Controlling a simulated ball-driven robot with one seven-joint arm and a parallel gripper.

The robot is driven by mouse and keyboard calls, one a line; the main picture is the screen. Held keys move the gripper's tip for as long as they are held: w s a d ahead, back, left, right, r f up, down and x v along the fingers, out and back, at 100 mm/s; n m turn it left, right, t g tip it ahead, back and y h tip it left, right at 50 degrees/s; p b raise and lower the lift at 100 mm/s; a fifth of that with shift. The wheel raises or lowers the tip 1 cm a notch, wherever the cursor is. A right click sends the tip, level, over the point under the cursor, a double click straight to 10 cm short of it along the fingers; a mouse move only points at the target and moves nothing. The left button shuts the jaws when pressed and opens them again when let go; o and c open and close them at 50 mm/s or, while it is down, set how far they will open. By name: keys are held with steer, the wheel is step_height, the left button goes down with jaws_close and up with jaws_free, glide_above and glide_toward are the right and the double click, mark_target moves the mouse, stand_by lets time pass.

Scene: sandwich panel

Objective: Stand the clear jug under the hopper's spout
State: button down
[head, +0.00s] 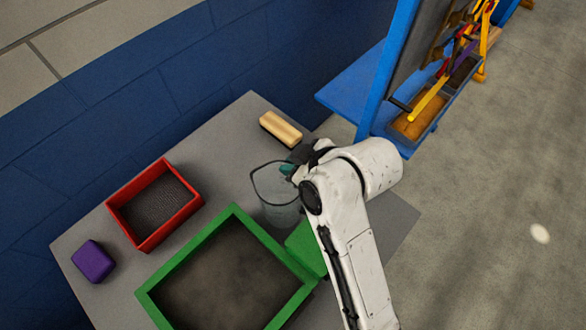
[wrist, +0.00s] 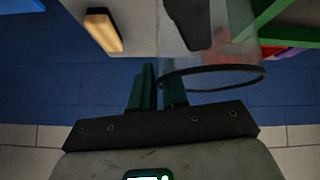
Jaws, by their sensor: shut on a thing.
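The clear jug (head: 277,212) is see-through with a dark rim. It is upright over the grey table, beside the green tray; I cannot tell whether its base touches the table. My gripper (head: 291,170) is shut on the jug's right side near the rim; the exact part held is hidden. In the wrist view my gripper's dark green fingers (wrist: 160,88) are close together, against the jug (wrist: 228,45), which appears upside down. A blue-framed panel (head: 392,62) with yellow and red parts stands at the upper right. I cannot make out the hopper's spout on it.
The green tray (head: 152,301) holds dark material. A red tray (head: 118,222), a purple block (head: 93,262) and a wooden-backed brush (head: 281,129) are on the grey table (head: 225,130). A trough (head: 408,148) with sandy contents sits at the panel's foot. Concrete floor (head: 500,210) is open at right.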

steer(key=shift+f, duration=1.35)
steer(key=c, duration=1.1)
jaws_free()
steer(key=shift+d+r, duration=0.1)
